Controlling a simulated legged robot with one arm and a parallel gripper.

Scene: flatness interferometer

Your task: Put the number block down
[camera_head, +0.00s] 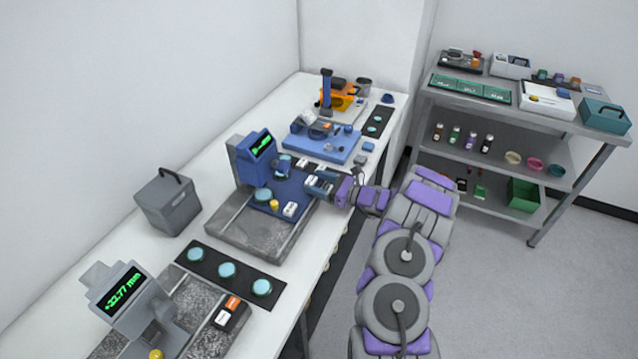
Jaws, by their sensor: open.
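A small white block with dark marks (290,209), which looks like a number block, lies on the dark blue base of the blue instrument (252,160). My gripper (308,184) is open at the right edge of that base, just behind and to the right of the white block and apart from it. A small pale patch shows at the fingertips; I cannot tell whether it is another block. More small white pieces (302,163) lie behind the gripper.
A grey granite slab (250,238) lies under the blue instrument. A black strip with teal discs (228,270) and a grey gauge with a green display (125,290) stand nearer. A grey box (168,202) stands left. Behind is a blue tray (318,145). A shelf rack (475,105) stands right.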

